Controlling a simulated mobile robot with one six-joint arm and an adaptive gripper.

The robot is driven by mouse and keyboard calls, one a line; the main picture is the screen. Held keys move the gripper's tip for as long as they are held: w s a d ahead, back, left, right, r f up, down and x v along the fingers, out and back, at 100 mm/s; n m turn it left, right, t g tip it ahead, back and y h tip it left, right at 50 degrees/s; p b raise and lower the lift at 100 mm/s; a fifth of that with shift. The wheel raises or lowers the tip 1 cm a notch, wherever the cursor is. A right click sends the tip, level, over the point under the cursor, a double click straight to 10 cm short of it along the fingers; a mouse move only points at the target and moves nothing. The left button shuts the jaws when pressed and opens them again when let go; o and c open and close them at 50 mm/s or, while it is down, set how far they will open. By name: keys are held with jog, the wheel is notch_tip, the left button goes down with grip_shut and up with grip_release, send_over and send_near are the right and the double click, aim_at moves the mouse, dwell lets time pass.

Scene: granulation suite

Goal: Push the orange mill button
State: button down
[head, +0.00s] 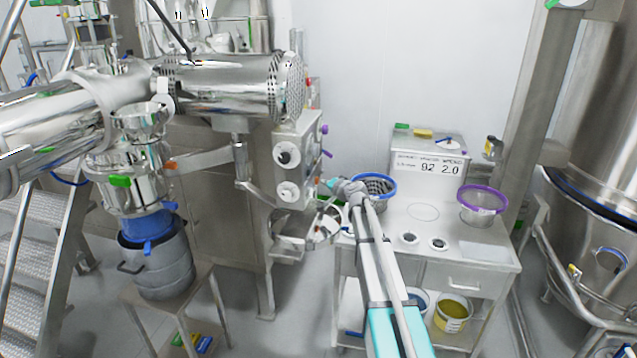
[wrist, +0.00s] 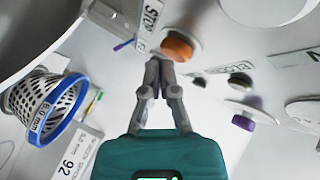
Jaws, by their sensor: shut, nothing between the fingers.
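The orange button (wrist: 177,47) sits on a pale round collar on the mill's panel, beside a label reading STOP (wrist: 150,18). My gripper (wrist: 162,62) is shut and empty, with its fingertips just below the orange button in the wrist view. I cannot tell whether they touch it. In the head view my gripper (head: 338,186) is beside the right side of the mill's control box (head: 296,160). I cannot make out the orange button there.
A purple knob (wrist: 243,122) and a dark knob (wrist: 240,81) are close to my fingers on the panel. A blue-rimmed basket (head: 388,183) and a purple-rimmed bowl (head: 483,207) stand on the steel cart (head: 455,228) below and right.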

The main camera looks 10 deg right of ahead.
jog(key=shift+s+d, duration=0.2)
jog(key=shift+d, duration=0.15)
jog(key=shift+d, duration=0.1)
jog(key=shift+s+d, duration=0.4)
jog(key=shift+d, duration=0.3)
jog(key=shift+s+d, duration=0.35)
jog(key=shift+d, duration=0.4)
jog(key=shift+s+d, duration=0.4)
jog(key=shift+d, duration=0.3)
jog(key=shift+s, duration=0.1)
